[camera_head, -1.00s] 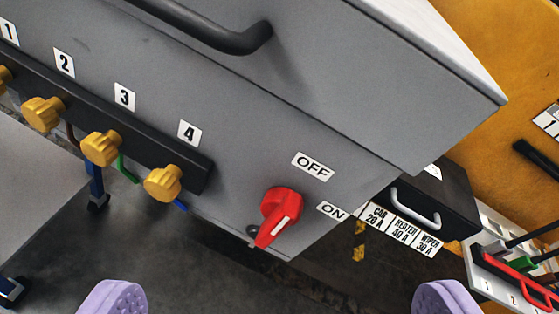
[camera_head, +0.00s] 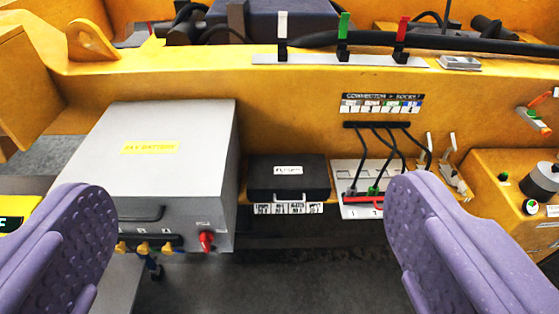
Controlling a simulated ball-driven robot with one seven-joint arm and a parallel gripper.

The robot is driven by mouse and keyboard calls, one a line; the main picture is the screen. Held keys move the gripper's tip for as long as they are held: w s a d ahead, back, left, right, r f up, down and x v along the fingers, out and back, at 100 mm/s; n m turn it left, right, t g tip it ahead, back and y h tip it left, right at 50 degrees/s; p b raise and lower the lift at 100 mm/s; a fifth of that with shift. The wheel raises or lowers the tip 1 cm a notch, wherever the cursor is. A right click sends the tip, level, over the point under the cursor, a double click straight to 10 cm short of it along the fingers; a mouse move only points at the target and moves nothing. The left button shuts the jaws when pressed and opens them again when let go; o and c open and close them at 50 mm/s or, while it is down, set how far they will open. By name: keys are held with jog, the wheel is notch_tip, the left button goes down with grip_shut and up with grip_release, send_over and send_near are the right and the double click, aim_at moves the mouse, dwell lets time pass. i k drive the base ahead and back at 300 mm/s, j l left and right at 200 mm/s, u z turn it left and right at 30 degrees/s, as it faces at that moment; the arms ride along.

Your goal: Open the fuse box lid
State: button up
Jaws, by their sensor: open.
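The fuse box is a small black box with a flat black lid (camera_head: 288,182) that carries a white label. It sits on a yellow ledge near the middle of the view, and the lid looks shut. My gripper (camera_head: 255,225) is open and empty, with one purple finger at the left and one at the right of the view. The fuse box shows between the fingers, farther off, and neither finger touches it.
A large grey battery box (camera_head: 165,165) stands left of the fuse box, with a red switch (camera_head: 206,241) and yellow knobs on its front. A white connector panel (camera_head: 350,185) with black cables is to the right. Dark floor (camera_head: 290,275) is clear in front.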

aim_at(304, 177)
jog(key=i+z, duration=0.3)
jog(key=i, duration=0.2)
jog(key=i+z, duration=0.3)
jog(key=i, duration=0.25)
